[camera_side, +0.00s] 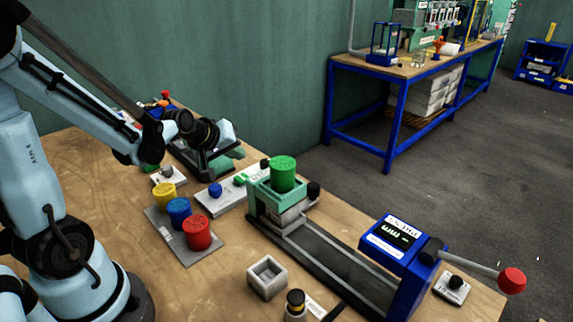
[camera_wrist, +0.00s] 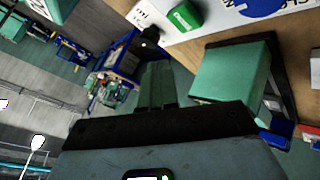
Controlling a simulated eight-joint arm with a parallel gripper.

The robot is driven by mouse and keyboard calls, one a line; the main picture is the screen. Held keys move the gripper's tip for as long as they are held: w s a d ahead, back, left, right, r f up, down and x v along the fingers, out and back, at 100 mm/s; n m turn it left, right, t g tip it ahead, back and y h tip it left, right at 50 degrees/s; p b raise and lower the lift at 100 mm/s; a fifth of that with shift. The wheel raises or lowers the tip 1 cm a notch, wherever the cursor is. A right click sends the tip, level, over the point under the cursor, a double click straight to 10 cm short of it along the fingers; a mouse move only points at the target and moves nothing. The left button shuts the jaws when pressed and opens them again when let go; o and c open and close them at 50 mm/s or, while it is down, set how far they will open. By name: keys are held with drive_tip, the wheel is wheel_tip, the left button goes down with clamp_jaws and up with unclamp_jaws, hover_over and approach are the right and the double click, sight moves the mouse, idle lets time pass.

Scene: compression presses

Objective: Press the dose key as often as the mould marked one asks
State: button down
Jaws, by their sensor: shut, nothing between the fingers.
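In the side view a white plate holds a blue round button (camera_side: 215,190) and a small green piece (camera_side: 240,180); I cannot tell which is the dose key. The wrist view shows the blue button (camera_wrist: 262,5) and the green piece (camera_wrist: 184,16) at its top edge. A green cylinder (camera_side: 283,174) stands in a pale green holder (camera_side: 262,198) on the long press. No mark "one" is readable on any mould. My gripper (camera_wrist: 158,70) is shut and empty, with the plate beyond its fingers. Its fingertips are hard to make out in the side view.
Yellow (camera_side: 163,192), blue (camera_side: 179,212) and red (camera_side: 197,233) cylinders stand on a grey tray (camera_side: 170,246). A blue display unit (camera_side: 397,240) and red-knobbed lever (camera_side: 511,281) are at the right. A grey open box (camera_side: 267,278) stands in front.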

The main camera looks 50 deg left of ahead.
sight(239, 179)
drive_tip(key=shift+f, duration=1.75)
drive_tip(key=shift+f, duration=0.1)
idle(0.7)
drive_tip(key=shift+f, duration=0.35)
drive_tip(key=shift+f, duration=0.5)
idle(0.8)
drive_tip(key=shift+r, duration=0.95)
drive_tip(key=shift+r, duration=2.5)
idle(0.3)
